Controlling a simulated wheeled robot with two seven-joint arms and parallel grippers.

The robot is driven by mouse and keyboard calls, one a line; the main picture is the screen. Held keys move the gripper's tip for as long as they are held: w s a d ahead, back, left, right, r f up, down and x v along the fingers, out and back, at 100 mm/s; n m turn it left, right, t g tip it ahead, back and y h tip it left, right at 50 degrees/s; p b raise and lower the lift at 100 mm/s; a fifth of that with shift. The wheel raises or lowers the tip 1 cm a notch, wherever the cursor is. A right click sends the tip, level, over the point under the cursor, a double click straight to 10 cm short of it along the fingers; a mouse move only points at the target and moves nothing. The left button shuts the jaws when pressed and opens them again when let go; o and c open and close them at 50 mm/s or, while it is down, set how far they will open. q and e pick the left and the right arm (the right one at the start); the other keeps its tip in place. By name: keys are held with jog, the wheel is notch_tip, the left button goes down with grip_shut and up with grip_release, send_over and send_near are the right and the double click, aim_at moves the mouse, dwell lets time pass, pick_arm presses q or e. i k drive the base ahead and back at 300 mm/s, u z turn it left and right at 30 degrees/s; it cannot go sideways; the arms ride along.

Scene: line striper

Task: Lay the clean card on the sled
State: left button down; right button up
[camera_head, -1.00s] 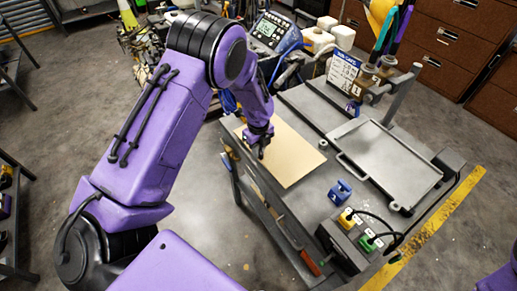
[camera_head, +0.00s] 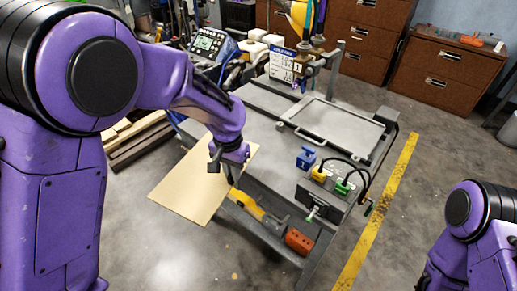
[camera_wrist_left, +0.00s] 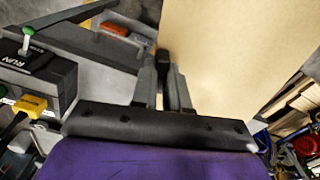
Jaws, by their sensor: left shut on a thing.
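The clean card (camera_head: 190,192) is a plain tan sheet, reaching out past the table's left edge over the floor. My left gripper (camera_head: 226,166) is shut on the card near its right edge. In the left wrist view, the gripper's fingers (camera_wrist_left: 165,75) pinch the edge of the card (camera_wrist_left: 235,60), which fills the upper right. The sled (camera_head: 342,128) looks to be the flat grey framed tray with a front handle, lying empty on the table right of the gripper. My right gripper is out of frame; only part of its arm shows at the lower right.
The grey table (camera_head: 262,150) carries a blue block (camera_head: 306,157) and a control box (camera_head: 322,190) with yellow and green plugs and black cables in front of the sled. A printed sign (camera_head: 285,65) and posts stand behind it. Table space left of the sled is bare.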

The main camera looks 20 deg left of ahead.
aim_at(338, 124)
jog(key=u, duration=2.5)
jog(key=k, duration=1.65)
jog(key=z, duration=2)
jog(key=i, duration=1.5)
